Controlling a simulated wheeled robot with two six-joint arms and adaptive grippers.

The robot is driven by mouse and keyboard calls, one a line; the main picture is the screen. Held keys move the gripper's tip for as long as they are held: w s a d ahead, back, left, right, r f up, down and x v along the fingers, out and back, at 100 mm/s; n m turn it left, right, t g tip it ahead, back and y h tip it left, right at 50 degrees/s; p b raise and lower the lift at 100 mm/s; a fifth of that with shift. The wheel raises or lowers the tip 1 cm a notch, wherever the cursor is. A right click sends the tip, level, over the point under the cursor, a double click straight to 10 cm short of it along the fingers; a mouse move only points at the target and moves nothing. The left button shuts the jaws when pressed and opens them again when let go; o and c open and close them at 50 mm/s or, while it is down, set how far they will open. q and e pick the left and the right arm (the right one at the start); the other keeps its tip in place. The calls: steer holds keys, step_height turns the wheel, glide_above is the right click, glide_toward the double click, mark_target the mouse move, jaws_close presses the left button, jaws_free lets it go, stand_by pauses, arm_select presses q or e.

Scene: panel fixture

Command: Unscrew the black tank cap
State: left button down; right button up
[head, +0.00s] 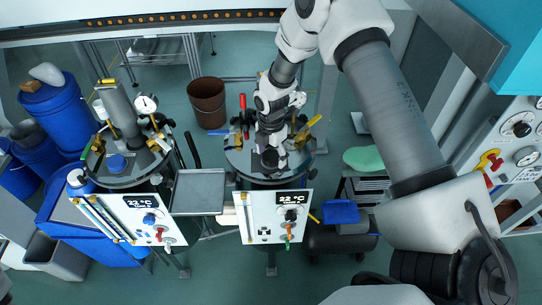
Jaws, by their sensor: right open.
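My right arm comes in from the upper right and reaches down over the right-hand tank (240,163). My right gripper (270,163) points down just above the tank's round grey lid. It is open. A small dark shape at the fingertips looks like the black cap (269,157), but the gripper covers much of it. I cannot tell whether the fingers touch it. My left gripper is not in view.
Valves with red, yellow and green handles stand around the right lid. A grey tray (198,192) sits between the tanks. White panels reading 22 °C (262,226) front them. A brown bin (207,102) stands behind, blue barrels (60,108) at left, and a gauge panel (517,128) at right.

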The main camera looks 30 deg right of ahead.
steer(key=shift+r+m, duration=0.1)
steer(key=shift+m, duration=0.5)
steer(key=shift+r+m+p, duration=0.1)
steer(key=shift+m+p, duration=0.5)
steer(key=shift+m, duration=1.5)
steer(key=m+p, duration=0.2)
steer(key=m, duration=0.3)
steer(key=shift+w, duration=0.1)
steer(key=shift+m+p, duration=0.55)
steer(key=shift+m, duration=0.35)
steer(key=shift+m+p, duration=0.4)
steer(key=shift+m, duration=0.4)
steer(key=shift+m+p, duration=0.35)
steer(key=shift+m, duration=0.65)
steer(key=shift+r+m+p, duration=0.1)
steer(key=shift+m+p, duration=0.4)
steer(key=shift+m, duration=0.2)
steer(key=shift+m+p, duration=0.35)
steer(key=shift+m, duration=0.65)
steer(key=shift+m+p, duration=0.55)
steer(key=shift+m, duration=0.25)
steer(key=shift+m+p, duration=0.4)
steer(key=shift+m, duration=0.5)
steer(key=shift+d+m+p, duration=0.1)
steer(key=shift+m+p, duration=0.5)
steer(key=shift+m, duration=0.2)
steer(key=shift+f+m, duration=0.25)
steer(key=shift+m, duration=0.35)
steer(key=c, duration=1.1)
